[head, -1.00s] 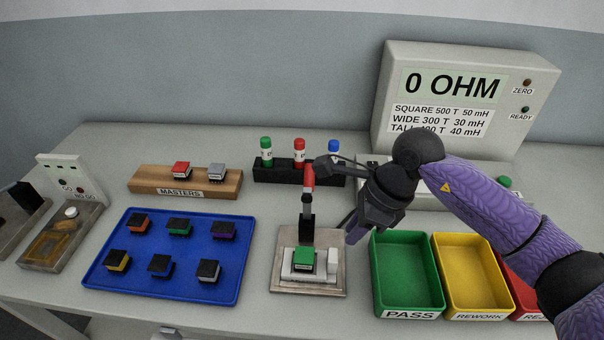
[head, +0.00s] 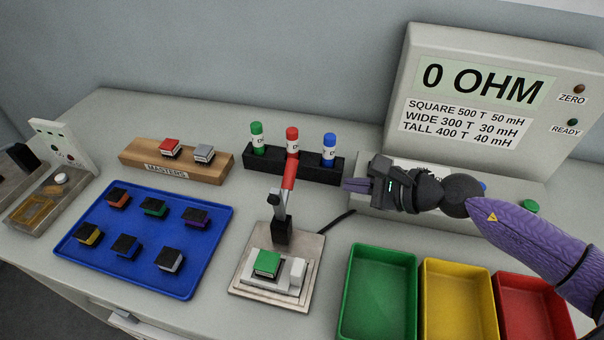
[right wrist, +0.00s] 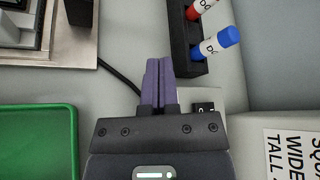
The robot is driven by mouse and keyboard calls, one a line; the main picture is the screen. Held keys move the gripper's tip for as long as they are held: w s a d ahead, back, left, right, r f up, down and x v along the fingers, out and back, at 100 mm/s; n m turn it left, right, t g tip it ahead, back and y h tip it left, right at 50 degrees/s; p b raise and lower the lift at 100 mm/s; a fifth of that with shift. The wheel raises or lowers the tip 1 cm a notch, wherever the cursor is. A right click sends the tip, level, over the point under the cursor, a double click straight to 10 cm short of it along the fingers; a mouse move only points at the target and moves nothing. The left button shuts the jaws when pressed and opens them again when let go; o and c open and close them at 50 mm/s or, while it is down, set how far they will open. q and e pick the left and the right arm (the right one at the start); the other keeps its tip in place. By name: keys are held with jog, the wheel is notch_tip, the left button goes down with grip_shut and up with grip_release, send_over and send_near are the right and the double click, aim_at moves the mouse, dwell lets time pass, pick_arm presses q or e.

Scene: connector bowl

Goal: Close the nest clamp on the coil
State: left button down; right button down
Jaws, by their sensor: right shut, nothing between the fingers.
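The nest (head: 292,274) is a pale block on a metal plate, with a coil with a green top (head: 267,264) sitting in it. The clamp (head: 281,230) stands at the nest's back edge on a black post. Its red handle (head: 289,174) points up, leaning slightly right, and no clamp arm shows lying across the coil's top. My right gripper (head: 348,185) is shut and empty, right of the handle and apart from it, in front of the marker rack. The right wrist view shows its fingers (right wrist: 158,84) together. My left gripper is out of view.
A black rack (head: 310,163) with green, red and blue markers stands behind the clamp. The meter (head: 480,90) is at back right. The green bin (head: 378,250), yellow bin and red bin are at front right. A blue tray (head: 190,285) of several coils and a wooden masters block (head: 130,155) are left.

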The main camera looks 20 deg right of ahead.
aim_at(286, 181)
jog(key=b+x, duration=0.1)
jog(key=x, duration=0.9)
jog(key=r, duration=0.1)
jog(key=s+a+r+p, duration=0.1)
jog(key=r+p, duration=0.1)
jog(key=shift+s+a+r, duration=0.2)
jog(key=shift+a, duration=0.2)
